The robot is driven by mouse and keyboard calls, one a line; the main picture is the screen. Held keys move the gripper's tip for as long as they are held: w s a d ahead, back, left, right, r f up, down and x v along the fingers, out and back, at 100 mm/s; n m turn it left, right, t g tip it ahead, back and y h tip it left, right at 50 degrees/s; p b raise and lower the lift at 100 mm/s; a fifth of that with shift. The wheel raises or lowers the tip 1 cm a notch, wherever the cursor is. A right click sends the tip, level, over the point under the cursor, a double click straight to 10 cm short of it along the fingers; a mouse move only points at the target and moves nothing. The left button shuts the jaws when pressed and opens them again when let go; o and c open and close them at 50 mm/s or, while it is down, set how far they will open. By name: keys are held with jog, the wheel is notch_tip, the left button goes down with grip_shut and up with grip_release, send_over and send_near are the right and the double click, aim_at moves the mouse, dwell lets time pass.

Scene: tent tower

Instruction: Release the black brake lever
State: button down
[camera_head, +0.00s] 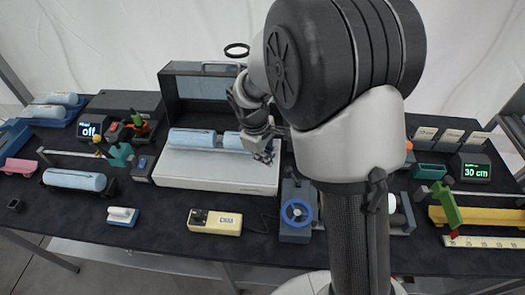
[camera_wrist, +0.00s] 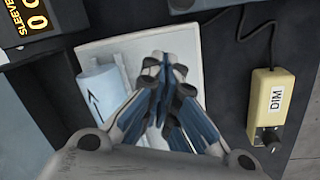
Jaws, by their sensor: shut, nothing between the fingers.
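I cannot make out a black brake lever with certainty in either view; my arm hides part of the bench right of centre. My gripper (camera_head: 264,157) is over the right part of the open white machine (camera_head: 217,174), near the pale blue roll (camera_head: 193,138) in it. In the wrist view my gripper (camera_wrist: 165,62) has its fingers together and empty, above the white bed, with the blue roll (camera_wrist: 100,95) to the left. A grey device with a blue handwheel (camera_head: 297,212) stands right of the machine, partly behind my arm.
A cream box marked DIM (camera_head: 215,222) lies in front of the machine; its cable shows in the wrist view. Another blue roll (camera_head: 75,180) rests at the left. A green lever (camera_head: 446,206) and yellow rail (camera_head: 482,216) are at the right. The front bench strip has gaps.

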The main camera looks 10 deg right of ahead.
aim_at(293, 176)
jog(key=shift+s+d+f, duration=0.1)
jog(key=shift+d+f, duration=0.2)
jog(key=shift+f, duration=0.4)
jog(key=shift+s+d+r+b, duration=0.2)
jog(key=shift+s+d+r, duration=0.2)
jog(key=shift+s+d, duration=0.2)
jog(key=shift+s+d+r+b, duration=0.2)
jog(key=shift+s+d+r, duration=0.2)
jog(key=shift+s+d, duration=0.15)
jog(key=shift+s, duration=0.1)
jog(key=shift+r, duration=0.1)
